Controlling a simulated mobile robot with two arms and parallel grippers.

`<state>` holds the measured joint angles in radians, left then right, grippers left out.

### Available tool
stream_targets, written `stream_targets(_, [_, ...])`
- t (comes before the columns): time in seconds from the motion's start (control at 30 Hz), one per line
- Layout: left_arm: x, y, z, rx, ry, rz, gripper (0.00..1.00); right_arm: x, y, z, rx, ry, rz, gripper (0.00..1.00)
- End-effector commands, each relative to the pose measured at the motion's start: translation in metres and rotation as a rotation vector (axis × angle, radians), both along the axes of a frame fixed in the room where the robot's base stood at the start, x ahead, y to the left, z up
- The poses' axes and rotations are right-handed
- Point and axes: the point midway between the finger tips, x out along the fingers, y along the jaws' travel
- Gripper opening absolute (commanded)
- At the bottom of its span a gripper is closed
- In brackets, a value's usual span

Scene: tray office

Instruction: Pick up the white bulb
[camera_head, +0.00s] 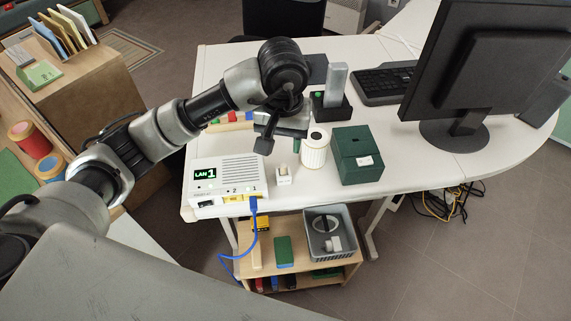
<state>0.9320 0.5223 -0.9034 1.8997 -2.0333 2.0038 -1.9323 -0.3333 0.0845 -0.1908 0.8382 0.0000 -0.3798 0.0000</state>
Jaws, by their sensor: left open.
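I cannot clearly make out a bulb. A small white object (284,175) stands on the white desk (215,75), near its front edge, and is too small to identify. Another small white thing (335,243) lies in the grey basket (316,252) on the lower shelf, its shape unclear. My left gripper (281,138) is open above the desk, behind the small white object and apart from it. It is left of a white ribbed cylinder (314,150) and appears empty. My right gripper is not in view.
A white LAN box (228,178) with a blue cable (253,225) stands at the desk's front left. A dark green box (357,155), a black stand with a grey block (333,95), a keyboard (385,82) and a monitor (490,70) stand to the right.

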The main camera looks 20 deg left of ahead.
Motion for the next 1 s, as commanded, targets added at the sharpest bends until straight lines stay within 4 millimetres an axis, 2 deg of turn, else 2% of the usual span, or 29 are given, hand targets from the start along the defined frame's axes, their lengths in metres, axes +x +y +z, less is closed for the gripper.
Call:
stream_targets(0.1, [0.0, 0.0, -0.018, -0.001, 0.003, 0.002, 0.47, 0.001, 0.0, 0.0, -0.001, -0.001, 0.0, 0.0])
stream_targets(0.33, [-0.001, -0.001, -0.036, -0.003, 0.004, 0.001, 0.47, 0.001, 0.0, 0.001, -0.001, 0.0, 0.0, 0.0])
stream_targets(0.6, [-0.001, 0.0, -0.073, -0.004, 0.002, 0.001, 0.47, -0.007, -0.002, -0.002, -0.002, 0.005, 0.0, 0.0])
stream_targets(0.9, [0.0, 0.0, -0.079, -0.004, -0.001, 0.001, 0.47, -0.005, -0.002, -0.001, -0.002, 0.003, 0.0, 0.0])
stream_targets(1.0, [0.0, 0.0, -0.079, -0.004, -0.001, 0.001, 0.33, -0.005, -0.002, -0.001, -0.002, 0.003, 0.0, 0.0])
